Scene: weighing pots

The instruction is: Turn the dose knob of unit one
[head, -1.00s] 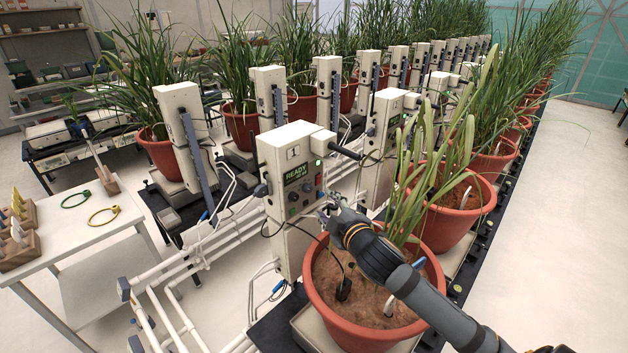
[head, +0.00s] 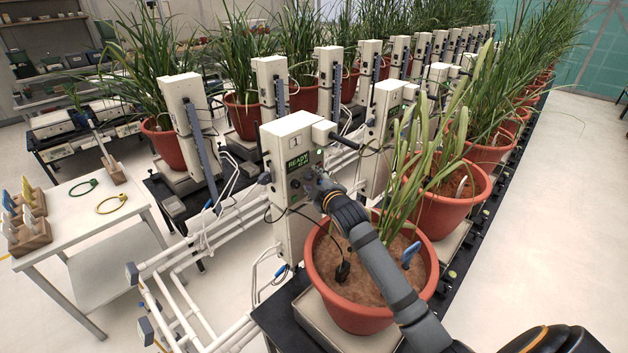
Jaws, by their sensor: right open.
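Unit one (head: 286,145) is the nearest beige box, with a "1" label and a green READY display (head: 299,163) on its front. My right gripper (head: 311,178) is open at the lower part of this front panel, just below the display. The gripper covers much of the panel, so the dose knob cannot be made out clearly; I cannot tell whether the fingers touch it. A terracotta pot (head: 322,277) with soil, a black probe (head: 343,270) and a blue tag (head: 411,254) stands in front of the unit, under my right arm. My left gripper is not in view.
More units and potted plants run back in rows. White pipes (head: 205,250) pass low to the left of unit one. A white table (head: 75,236) at the left holds a green ring (head: 84,187), a yellow ring (head: 111,204) and wooden tag holders (head: 28,236). The floor at right is clear.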

